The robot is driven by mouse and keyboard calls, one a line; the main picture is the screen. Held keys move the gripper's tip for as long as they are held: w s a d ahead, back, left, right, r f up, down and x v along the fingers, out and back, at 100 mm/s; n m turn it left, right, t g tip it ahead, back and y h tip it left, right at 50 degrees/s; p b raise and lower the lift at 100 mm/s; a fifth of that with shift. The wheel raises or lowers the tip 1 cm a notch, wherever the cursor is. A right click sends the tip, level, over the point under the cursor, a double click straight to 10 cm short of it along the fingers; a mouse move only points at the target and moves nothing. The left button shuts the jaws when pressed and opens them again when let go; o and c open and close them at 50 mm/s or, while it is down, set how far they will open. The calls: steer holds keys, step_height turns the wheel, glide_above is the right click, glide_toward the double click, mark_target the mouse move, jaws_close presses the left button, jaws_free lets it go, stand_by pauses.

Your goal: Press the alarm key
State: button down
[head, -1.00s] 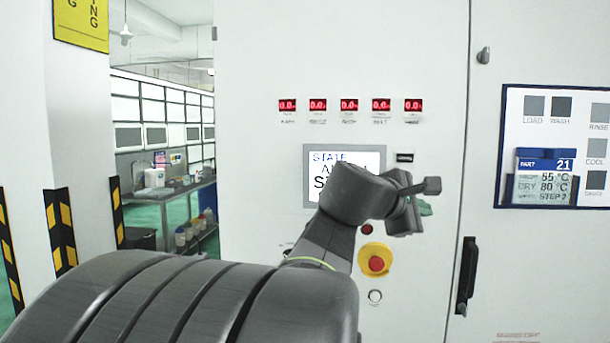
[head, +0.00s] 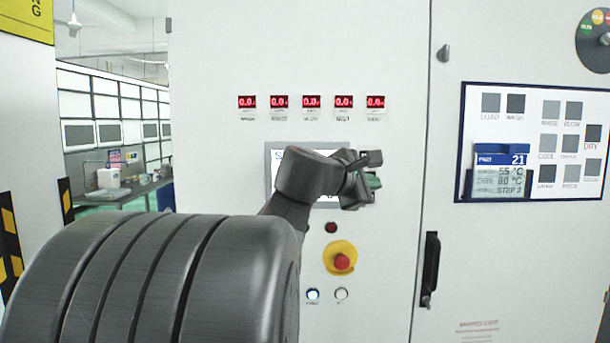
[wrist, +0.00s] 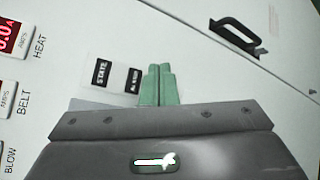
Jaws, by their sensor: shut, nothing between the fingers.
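My gripper (head: 373,181) is in front of the control cabinet, at the right edge of the display screen (head: 275,155). Its green fingers are together and empty; they also show in the wrist view (wrist: 157,85). In the wrist view two small black keys sit on a pale panel left of the fingers. One reads STATE (wrist: 101,73); the one closer to the fingers (wrist: 133,80) seems to read ALARM, but its text is blurred. I cannot tell whether the fingertips touch the panel. In the head view my arm hides most of the screen and these keys.
Below the gripper are a dark red lamp (head: 331,228), a red emergency stop on yellow (head: 342,262), a lit button (head: 313,295) and a white one (head: 341,294). Red displays (head: 311,102) run above. A black door handle (head: 430,268) and a blue-framed board (head: 535,142) are right.

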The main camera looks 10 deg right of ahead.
steer(key=shift+w+d+p, duration=0.1)
steer(key=shift+w+d, duration=0.1)
steer(key=shift+w, duration=0.7)
steer(key=shift+w+d+p, duration=0.15)
steer(key=shift+w+d, duration=0.1)
steer(key=shift+w, duration=0.6)
steer(key=shift+w+d+p, duration=0.1)
steer(key=shift+w+d, duration=0.1)
steer(key=shift+w, duration=0.7)
steer(key=shift+w, duration=0.15)
steer(key=shift+w+d, duration=0.1)
steer(key=shift+w, duration=0.2)
steer(key=shift+w, duration=0.3)
stand_by(0.4)
steer(key=shift+s, duration=0.75)
